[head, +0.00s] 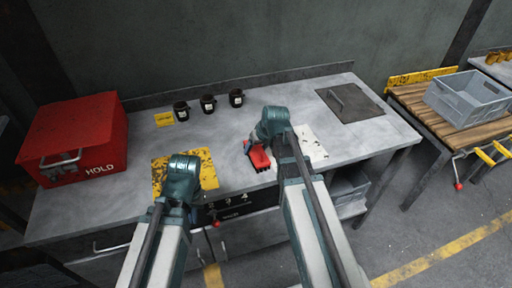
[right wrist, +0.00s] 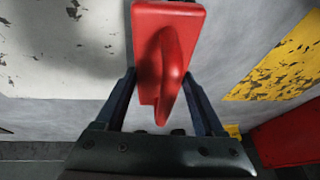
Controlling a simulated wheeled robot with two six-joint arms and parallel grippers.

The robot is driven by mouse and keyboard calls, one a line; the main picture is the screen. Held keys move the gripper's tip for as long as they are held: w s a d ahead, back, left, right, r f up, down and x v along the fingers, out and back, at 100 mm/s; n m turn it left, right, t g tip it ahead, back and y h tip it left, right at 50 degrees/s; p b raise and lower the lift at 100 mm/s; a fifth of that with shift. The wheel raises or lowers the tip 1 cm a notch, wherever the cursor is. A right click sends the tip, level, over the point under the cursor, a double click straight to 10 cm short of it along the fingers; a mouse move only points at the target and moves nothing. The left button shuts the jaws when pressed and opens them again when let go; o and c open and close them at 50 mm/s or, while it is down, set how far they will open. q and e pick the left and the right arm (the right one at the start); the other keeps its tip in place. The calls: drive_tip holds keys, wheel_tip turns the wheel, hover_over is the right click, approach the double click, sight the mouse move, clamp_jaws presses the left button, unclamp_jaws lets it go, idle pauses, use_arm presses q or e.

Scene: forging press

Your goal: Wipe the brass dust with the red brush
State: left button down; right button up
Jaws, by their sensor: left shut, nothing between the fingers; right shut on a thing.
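A red brush (head: 259,158) is held just above the grey worktop, left of a worn white sheet (head: 312,140). My right gripper (head: 249,146) is shut on the brush. In the right wrist view the red brush (right wrist: 165,35) sits between the two dark fingers of the right gripper (right wrist: 164,90); its bristles are hidden. My left gripper (head: 180,172) is shut and empty over a worn yellow sheet (head: 207,168); its wrist mostly hides the fingers. Dark flecks mark both sheets, but I cannot make out brass dust for certain.
A red box marked HOLD (head: 85,140) stands at the left end of the worktop (head: 120,205). Three dark cups (head: 208,103) and a yellow card (head: 163,118) are at the back. A dark flat plate (head: 350,103) lies at the right. A grey crate (head: 468,98) sits on a separate bench.

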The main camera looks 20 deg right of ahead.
drive_tip(key=shift+a, duration=1.95)
drive_tip(key=shift+a, duration=0.1)
drive_tip(key=shift+s+a+f, duration=0.1)
drive_tip(key=shift+s+a, duration=0.1)
drive_tip(key=shift+a, duration=1.75)
drive_tip(key=shift+a, duration=2)
wheel_tip(320, 180, up, 6)
drive_tip(key=p, duration=0.6)
